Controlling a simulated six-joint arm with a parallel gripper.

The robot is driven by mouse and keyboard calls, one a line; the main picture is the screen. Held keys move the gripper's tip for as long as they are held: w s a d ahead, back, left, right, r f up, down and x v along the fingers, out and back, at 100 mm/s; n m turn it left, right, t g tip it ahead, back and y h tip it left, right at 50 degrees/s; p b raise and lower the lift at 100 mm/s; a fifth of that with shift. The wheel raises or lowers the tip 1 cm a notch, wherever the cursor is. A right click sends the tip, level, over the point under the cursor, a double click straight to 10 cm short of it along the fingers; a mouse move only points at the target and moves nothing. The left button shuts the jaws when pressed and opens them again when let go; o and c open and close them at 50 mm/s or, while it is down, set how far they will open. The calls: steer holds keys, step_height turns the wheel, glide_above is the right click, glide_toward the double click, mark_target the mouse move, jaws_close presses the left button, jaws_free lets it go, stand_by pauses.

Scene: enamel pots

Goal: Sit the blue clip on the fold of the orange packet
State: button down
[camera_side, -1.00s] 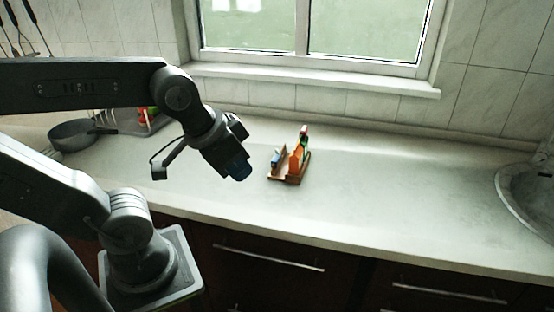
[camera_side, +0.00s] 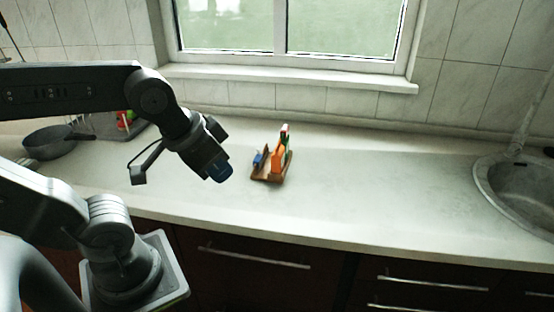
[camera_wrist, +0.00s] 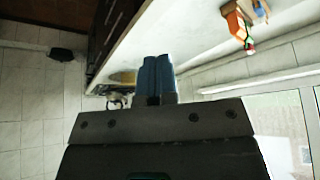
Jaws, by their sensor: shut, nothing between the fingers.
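The orange packet (camera_side: 278,160) stands upright on a small brown wooden holder (camera_side: 270,179) on the counter. The blue clip (camera_side: 259,159) is at the holder's left side, apart from the packet. My gripper (camera_side: 221,172), with blue fingers, is above the counter to the left of the holder. Its fingers are shut and empty; they also show side by side in the wrist view (camera_wrist: 158,76).
Green and pinkish-red items (camera_side: 286,134) stand right behind the packet. A dark pan (camera_side: 52,142) and a rack are at the back left. A sink (camera_side: 520,190) is at the far right. The counter between holder and sink is clear; the window sill (camera_side: 290,79) is behind.

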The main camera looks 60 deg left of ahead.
steer(key=c, duration=1.9)
jaws_free()
steer(key=o, duration=1)
